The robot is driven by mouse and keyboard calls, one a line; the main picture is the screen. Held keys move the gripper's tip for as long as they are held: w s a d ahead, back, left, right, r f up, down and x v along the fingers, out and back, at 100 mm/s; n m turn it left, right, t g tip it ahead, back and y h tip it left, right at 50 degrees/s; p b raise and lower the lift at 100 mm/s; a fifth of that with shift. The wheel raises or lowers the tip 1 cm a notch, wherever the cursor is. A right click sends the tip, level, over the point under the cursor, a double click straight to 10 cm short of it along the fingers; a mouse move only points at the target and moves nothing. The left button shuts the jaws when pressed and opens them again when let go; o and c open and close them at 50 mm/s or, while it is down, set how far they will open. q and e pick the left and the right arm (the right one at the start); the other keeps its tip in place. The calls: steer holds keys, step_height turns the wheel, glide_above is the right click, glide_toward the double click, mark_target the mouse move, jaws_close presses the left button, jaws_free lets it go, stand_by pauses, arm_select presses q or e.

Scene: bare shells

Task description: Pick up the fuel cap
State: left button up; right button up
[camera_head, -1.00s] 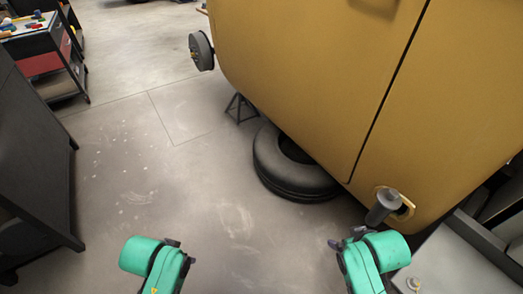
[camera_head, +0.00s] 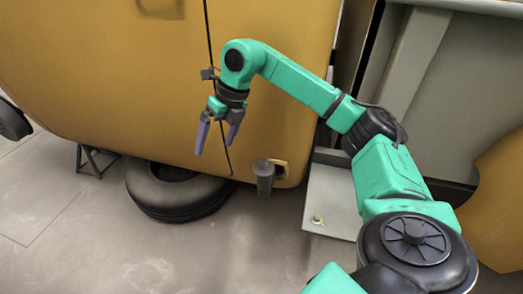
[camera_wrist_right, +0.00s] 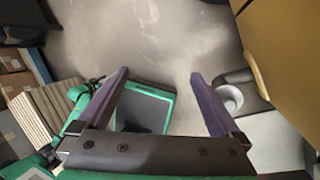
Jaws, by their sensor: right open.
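A small round pale thing with a brownish centre (camera_head: 317,219), which looks like the fuel cap, lies on a light grey flat surface (camera_head: 335,200) right of the filler pipe. The dark grey filler pipe (camera_head: 264,182) sticks out from a recess low on the yellow vehicle body (camera_head: 130,85); its open end with a pale ring shows in the right wrist view (camera_wrist_right: 230,97). My right gripper (camera_head: 215,146) is open and empty, in front of the yellow body, up and left of the pipe. The cap cannot be made out in the wrist view. My left gripper is out of view.
A black tyre (camera_head: 178,195) lies on the floor under the body, with a dark stand (camera_head: 93,160) to its left. A grey panel structure (camera_head: 440,90) rises behind my right arm. The concrete floor (camera_head: 100,240) in front is clear.

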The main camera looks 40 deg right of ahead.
steer(key=s+d+r+m+g+h, duration=0.1)
steer(key=s+d+m+h, duration=0.1)
steer(key=d, duration=0.4)
steer(key=s+d+r+m+g+h, duration=0.1)
steer(key=s+d+h, duration=0.15)
steer(key=d, duration=0.35)
steer(key=b, duration=0.3)
glide_above(264, 160)
steer(key=shift+y, duration=0.45)
step_height(264, 160, down, 5)
steer(key=shift+s+d+f, duration=0.1)
steer(key=shift+s, duration=0.05)
step_height(264, 160, down, 9)
steer(key=shift+r+b, duration=0.2)
steer(key=shift+b, duration=0.85)
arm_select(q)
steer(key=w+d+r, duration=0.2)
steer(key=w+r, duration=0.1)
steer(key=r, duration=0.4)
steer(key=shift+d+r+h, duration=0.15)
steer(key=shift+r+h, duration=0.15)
arm_select(e)
steer(key=shift+r, duration=0.1)
steer(key=c, duration=1.2)
